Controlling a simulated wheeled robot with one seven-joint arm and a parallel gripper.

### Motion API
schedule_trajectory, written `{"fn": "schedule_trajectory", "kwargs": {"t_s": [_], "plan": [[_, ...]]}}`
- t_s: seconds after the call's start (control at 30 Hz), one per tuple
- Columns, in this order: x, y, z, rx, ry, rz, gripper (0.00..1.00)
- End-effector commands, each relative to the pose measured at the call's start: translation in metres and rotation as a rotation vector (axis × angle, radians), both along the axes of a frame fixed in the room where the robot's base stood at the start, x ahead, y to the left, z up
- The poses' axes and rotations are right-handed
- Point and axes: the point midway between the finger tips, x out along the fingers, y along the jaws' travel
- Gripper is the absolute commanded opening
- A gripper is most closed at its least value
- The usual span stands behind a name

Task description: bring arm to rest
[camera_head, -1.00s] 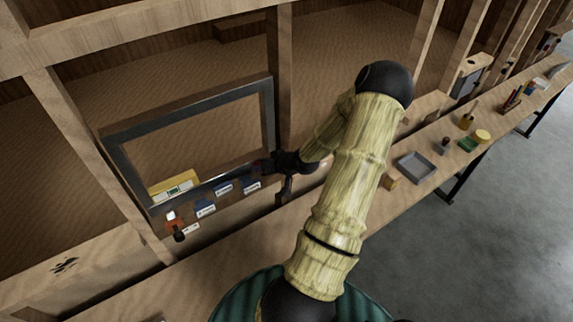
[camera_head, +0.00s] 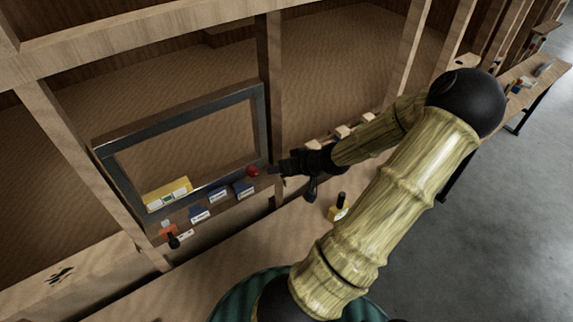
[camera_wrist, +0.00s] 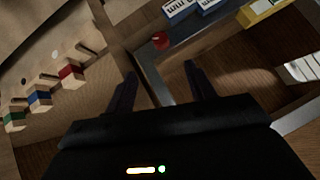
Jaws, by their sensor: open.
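My gripper (camera_head: 283,169) is at the end of my bamboo-textured arm, beside the lower right corner of a dark metal frame (camera_head: 190,119) in the head view. Its two fingers (camera_wrist: 161,88) stand apart in the wrist view with nothing held between them. A red knob (camera_head: 252,171) sits just left of the fingertips; it also shows in the wrist view (camera_wrist: 160,40), beyond them. My arm hides part of the bench.
Blue labelled blocks (camera_head: 218,195), a yellow box (camera_head: 167,194) and an orange switch-like piece (camera_head: 167,232) line the frame's lower edge. A yellow-and-black item (camera_head: 338,207) stands on the bench.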

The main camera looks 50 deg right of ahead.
Motion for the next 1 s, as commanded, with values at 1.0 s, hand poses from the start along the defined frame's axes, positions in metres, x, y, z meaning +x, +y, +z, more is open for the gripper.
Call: {"fn": "schedule_trajectory", "kwargs": {"t_s": [1.0], "plan": [[0.000,0.016,-0.005,-0.007,0.071,0.040,0.55]]}}
